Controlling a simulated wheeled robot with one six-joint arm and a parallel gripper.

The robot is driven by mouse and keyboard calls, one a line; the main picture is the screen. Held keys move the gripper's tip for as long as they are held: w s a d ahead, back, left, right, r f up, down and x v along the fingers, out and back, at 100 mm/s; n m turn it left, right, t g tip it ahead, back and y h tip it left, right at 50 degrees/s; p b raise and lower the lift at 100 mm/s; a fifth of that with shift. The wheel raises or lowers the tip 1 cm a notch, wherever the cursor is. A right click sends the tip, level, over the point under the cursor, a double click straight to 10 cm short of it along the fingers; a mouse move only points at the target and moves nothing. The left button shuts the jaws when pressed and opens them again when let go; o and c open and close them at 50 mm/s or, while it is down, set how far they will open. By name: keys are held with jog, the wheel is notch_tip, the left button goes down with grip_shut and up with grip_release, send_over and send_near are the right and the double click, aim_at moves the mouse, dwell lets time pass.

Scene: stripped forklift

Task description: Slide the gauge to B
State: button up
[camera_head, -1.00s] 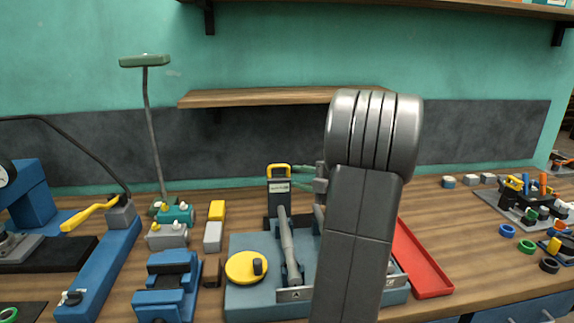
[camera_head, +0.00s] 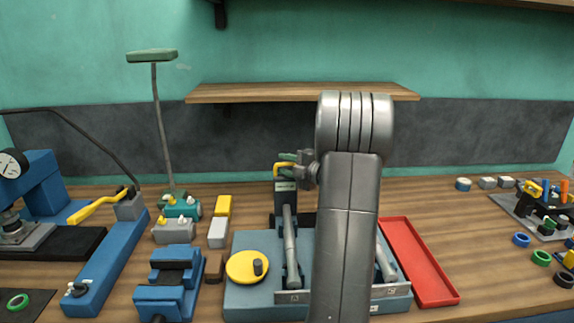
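A dark upright block with a yellow handle (camera_head: 281,169) and a pale label stands at the back of a blue-grey base (camera_head: 250,300); it looks like the gauge. Two grey bars (camera_head: 290,250) run along the base, with small marked plates at their front ends. The left plate (camera_head: 293,297) seems to read A; the right plate (camera_head: 392,290) is partly hidden by my arm and its letter is unclear. My gripper (camera_head: 287,163) has its green fingertips at the yellow handle, overlapping it in view. Whether they are closed on it is unclear.
A yellow knob disc (camera_head: 246,267) sits on the base's left. A red tray (camera_head: 418,262) lies to the right. A blue vise (camera_head: 168,285) and a blue press with a round dial (camera_head: 13,164) stand left. A wooden shelf (camera_head: 300,92) hangs behind. Table between tray and right-hand parts is clear.

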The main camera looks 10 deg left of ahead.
grip_shut()
jog(key=shift+d, duration=0.1)
jog(key=w+d, duration=0.3)
jog(key=d, duration=0.7)
jog(key=shift+d+b, duration=0.2)
jog(key=shift+b, duration=0.2)
grip_release()
